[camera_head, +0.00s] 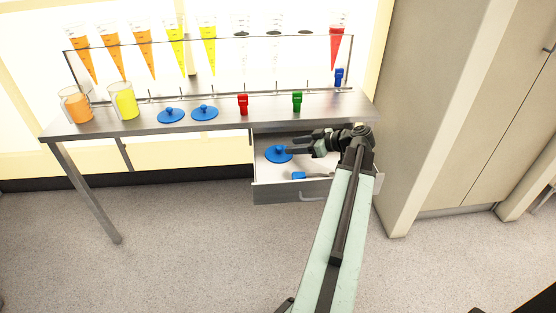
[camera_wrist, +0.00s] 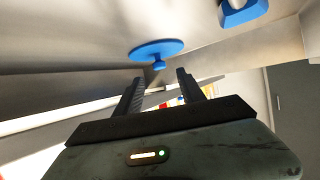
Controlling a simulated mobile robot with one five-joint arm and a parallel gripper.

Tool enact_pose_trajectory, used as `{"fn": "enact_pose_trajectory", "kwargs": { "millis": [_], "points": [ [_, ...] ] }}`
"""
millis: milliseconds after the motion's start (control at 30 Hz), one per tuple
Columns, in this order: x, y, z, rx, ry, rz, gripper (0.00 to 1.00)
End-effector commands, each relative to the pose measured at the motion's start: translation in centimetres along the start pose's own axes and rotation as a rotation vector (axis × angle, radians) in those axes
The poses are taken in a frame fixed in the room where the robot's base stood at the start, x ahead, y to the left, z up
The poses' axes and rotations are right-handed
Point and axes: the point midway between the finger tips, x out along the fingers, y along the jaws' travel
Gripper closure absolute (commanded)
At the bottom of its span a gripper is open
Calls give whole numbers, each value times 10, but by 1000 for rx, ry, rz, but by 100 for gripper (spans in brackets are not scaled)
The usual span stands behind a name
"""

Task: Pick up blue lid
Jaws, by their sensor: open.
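A round blue lid (camera_head: 278,154) with a knob lies in the open drawer (camera_head: 290,193). The same lid shows beyond my fingertips in the wrist view (camera_wrist: 155,50), which looks upside down, with the knob pointing down in the picture. Two more blue lids, the left one (camera_head: 171,116) and the right one (camera_head: 204,112), lie on the metal table. My gripper (camera_head: 296,144) is open beside the drawer lid, to its right. In the wrist view its two fingers (camera_wrist: 158,84) are apart with nothing held between them, and the lid is clear of them.
Another blue item (camera_head: 298,175) lies in the drawer near its front; it shows in the wrist view (camera_wrist: 242,10). The metal table (camera_head: 225,127) overhangs the drawer and bears an orange jug (camera_head: 76,106), a yellow jug (camera_head: 123,101) and red and green clips. A cabinet stands right.

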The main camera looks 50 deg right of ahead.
Motion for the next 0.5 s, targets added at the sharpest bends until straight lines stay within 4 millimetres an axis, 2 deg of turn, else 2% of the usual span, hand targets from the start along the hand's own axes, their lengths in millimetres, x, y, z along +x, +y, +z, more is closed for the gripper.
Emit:
{"fn": "enact_pose_trajectory", "kwargs": {
  "millis": [133,367,500],
  "points": [
    [21,0,2,0,-1,-3,53],
    [34,0,1,-1,-2,-3,53],
    [58,0,4,-1,-2,-6,53]
  ]
}}
